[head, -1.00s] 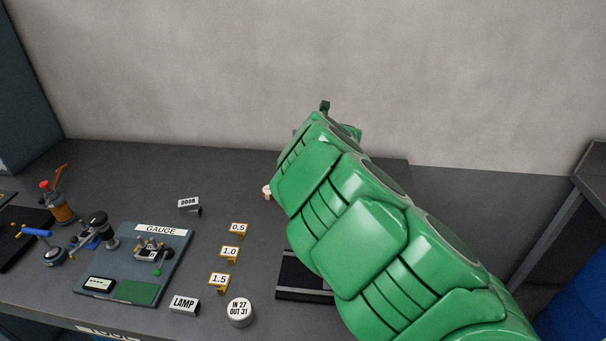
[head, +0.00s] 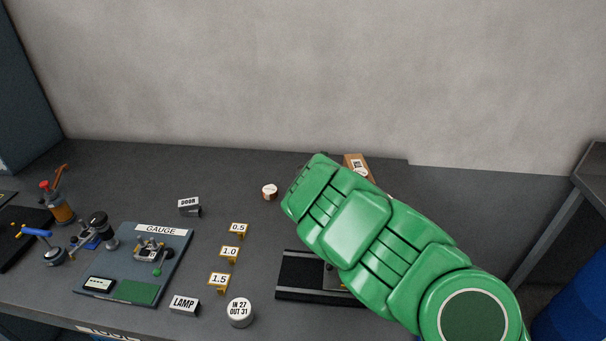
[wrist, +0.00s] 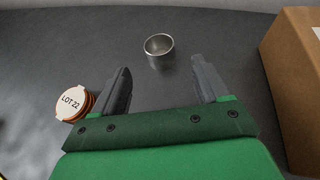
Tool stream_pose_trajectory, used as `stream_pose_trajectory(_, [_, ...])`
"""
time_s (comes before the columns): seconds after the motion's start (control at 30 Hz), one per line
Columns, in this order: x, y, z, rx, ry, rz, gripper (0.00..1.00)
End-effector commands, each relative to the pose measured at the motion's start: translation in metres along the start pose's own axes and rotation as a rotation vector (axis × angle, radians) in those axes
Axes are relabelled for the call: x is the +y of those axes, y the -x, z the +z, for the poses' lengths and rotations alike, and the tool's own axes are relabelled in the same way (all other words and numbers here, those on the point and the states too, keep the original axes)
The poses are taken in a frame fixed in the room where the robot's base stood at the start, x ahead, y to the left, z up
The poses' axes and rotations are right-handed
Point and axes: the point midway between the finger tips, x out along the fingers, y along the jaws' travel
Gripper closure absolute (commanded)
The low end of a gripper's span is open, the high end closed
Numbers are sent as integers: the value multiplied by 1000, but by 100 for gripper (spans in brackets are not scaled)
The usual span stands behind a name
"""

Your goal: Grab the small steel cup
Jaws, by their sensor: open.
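The small steel cup (wrist: 159,51) stands upright on the dark bench in the wrist view, its open top showing. My gripper (wrist: 163,78) is open and empty. The cup is beyond the fingertips, roughly centred between the two fingers and apart from both. In the head view my green arm hides the cup and the gripper's fingers.
A copper coil with a white LOT 22 label (wrist: 74,103) lies left of my left finger; it also shows in the head view (head: 269,192). A cardboard box (wrist: 296,85) stands close on the right. A black tray (head: 292,277) and a gauge board (head: 178,262) lie nearer the front.

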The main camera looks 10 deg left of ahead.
Motion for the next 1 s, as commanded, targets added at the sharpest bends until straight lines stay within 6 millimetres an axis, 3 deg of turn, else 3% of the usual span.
stream_pose_trajectory(1.0, [1,-50,-6,-1,-1,1,25])
